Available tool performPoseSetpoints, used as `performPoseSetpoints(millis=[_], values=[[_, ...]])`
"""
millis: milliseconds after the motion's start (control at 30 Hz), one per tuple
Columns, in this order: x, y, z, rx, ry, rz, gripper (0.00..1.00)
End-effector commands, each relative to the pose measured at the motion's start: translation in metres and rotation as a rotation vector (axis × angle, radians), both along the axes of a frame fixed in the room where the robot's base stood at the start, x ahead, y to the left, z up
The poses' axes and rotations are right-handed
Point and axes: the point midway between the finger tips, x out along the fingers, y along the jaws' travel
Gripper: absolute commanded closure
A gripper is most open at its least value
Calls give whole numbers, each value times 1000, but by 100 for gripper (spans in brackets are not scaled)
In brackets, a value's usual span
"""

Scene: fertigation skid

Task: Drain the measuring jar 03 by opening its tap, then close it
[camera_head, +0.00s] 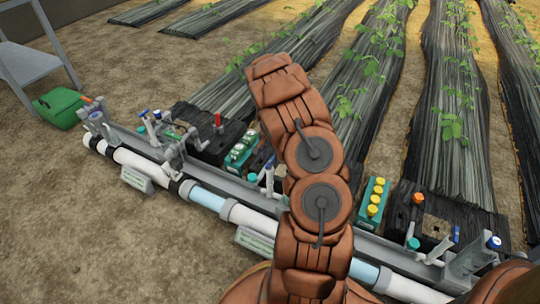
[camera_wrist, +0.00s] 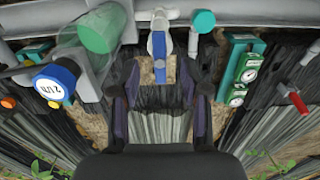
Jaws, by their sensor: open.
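In the wrist view my gripper (camera_wrist: 160,72) is open and empty, with one dark finger on each side of a blue-handled tap (camera_wrist: 159,44). The tap has a pale grey body and stands just beyond the fingertips, roughly centred between them. I cannot see any contact. A clear jar with green content (camera_wrist: 98,30) stands to the left of the tap. No number on it is readable, so I cannot tell whether it is jar 03. In the head view my arm hides the gripper and the tap.
In the wrist view a blue-rimmed dial (camera_wrist: 52,82) is at left, a teal gauge box (camera_wrist: 240,72) and red-handled lever (camera_wrist: 293,97) at right. A teal-capped post (camera_wrist: 203,24) stands close right of the tap. In the head view a green box (camera_head: 59,107) sits on soil.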

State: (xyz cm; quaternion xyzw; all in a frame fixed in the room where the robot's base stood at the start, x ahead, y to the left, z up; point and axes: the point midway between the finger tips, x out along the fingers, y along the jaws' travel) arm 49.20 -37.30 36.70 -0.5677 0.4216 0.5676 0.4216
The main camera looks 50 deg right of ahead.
Motion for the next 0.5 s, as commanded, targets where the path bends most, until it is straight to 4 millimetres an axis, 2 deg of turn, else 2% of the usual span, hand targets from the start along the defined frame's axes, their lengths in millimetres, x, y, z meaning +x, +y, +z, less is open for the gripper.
performPoseSetpoints(millis=[500], values=[[0,0,-33,2,1,-2,54]])
